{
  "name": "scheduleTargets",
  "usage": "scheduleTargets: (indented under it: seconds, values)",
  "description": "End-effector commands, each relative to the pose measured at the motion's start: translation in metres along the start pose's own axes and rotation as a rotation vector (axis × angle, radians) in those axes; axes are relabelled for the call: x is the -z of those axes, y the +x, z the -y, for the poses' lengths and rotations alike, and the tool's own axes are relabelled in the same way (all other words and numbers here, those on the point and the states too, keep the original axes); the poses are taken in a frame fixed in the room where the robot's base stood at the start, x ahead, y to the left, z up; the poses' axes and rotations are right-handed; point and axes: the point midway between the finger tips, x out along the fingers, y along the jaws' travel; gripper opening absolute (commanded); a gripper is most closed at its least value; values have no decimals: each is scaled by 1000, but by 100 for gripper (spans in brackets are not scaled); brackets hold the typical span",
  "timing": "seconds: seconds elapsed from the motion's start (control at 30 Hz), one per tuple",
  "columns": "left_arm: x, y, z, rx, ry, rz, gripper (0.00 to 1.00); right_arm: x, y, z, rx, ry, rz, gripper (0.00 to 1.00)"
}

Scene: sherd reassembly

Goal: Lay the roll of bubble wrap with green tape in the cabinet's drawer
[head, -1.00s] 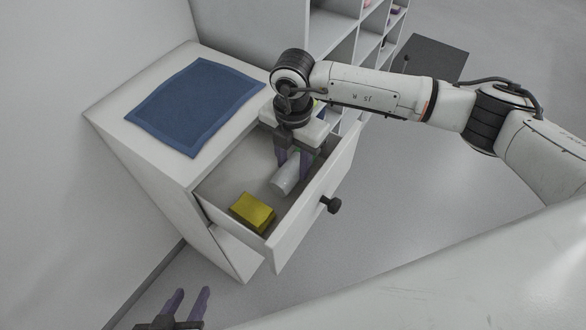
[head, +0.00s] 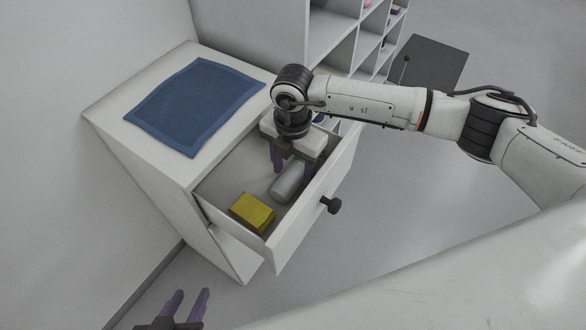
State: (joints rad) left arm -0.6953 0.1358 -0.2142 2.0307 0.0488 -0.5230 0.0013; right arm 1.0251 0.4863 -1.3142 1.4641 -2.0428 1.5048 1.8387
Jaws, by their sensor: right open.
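The roll of bubble wrap (head: 287,186), a grey-white cylinder, lies on its side in the cabinet's open drawer (head: 232,187). Its far end is partly hidden by my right gripper, and I cannot clearly make out the green tape. My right gripper (head: 292,174) points down into the drawer at the roll's far end, its fingers spread apart. I cannot tell whether a finger still touches the roll. My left gripper (head: 191,296) is low at the bottom left, in front of the cabinet (head: 150,165), open and empty.
A yellow block (head: 252,212) lies in the drawer's near corner, beside the roll. A blue cloth (head: 195,105) lies flat on the cabinet top. The drawer front has a dark knob (head: 331,205). A white shelf unit (head: 335,45) stands behind, with a dark grey box (head: 436,65) to its right.

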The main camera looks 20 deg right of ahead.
Motion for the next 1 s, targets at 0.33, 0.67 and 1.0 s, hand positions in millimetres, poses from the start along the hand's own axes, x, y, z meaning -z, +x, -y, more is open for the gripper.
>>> scheduleTargets:
  seconds: [0.33, 0.67, 1.0]
  values:
    - [1, -5, 0, 2, 2, 8, 37, -1, -63, -1, -4, 0, 2, 55]
    - [2, -7, 0, 3, 4, 9, 37, 0, -115, 0, -1, 0, 1, 55]
    - [6, -6, -1, 3, 3, 2, 37, 0, -121, 0, 0, 1, 0, 55]
